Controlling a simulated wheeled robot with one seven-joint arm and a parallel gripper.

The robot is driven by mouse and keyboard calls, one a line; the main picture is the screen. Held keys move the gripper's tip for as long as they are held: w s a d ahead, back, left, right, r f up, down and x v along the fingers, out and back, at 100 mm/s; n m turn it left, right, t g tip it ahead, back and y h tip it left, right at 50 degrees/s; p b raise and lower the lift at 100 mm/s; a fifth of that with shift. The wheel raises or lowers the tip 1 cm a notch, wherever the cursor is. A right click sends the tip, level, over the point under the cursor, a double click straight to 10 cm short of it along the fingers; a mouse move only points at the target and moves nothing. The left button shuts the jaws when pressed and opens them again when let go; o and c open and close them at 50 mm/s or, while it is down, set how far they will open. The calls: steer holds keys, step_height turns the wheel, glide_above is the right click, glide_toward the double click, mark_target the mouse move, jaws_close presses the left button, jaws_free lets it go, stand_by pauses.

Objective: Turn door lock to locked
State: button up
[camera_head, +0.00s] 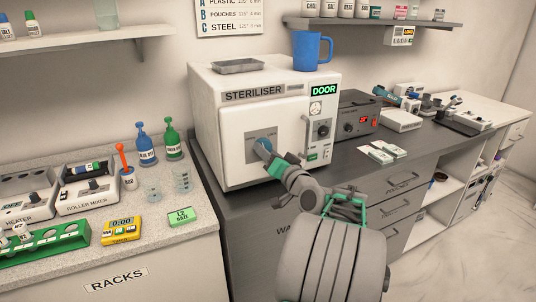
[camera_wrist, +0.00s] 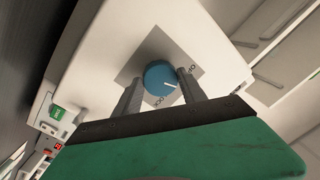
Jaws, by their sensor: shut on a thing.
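In the head view the knob (camera_head: 263,144) is partly hidden by my gripper (camera_head: 270,153). In the wrist view my gripper (camera_wrist: 158,88) has one finger on each side of the knob and is shut on it. The white mark points toward the right finger. Lettering beside the knob is partly covered and hard to read.
A blue mug (camera_head: 312,51) and a grey tray (camera_head: 239,66) stand on top of the steriliser. A dark control box (camera_head: 352,118) is to its right. Blue and green bottles (camera_head: 146,145) and small beakers stand on the left counter.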

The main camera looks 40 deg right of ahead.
steer(key=m+p, duration=0.3)
steer(key=m, duration=0.4)
steer(key=m+h+p, duration=0.1)
steer(key=m+p, duration=0.2)
steer(key=m, duration=0.3)
steer(key=shift+a+r+m, duration=0.15)
steer(key=shift+m, duration=0.25)
steer(key=o, duration=1.4)
steer(key=shift+c, duration=0.2)
steer(key=b+v, duration=0.1)
steer(key=v, duration=0.6)
steer(key=shift+s, duration=0.35)
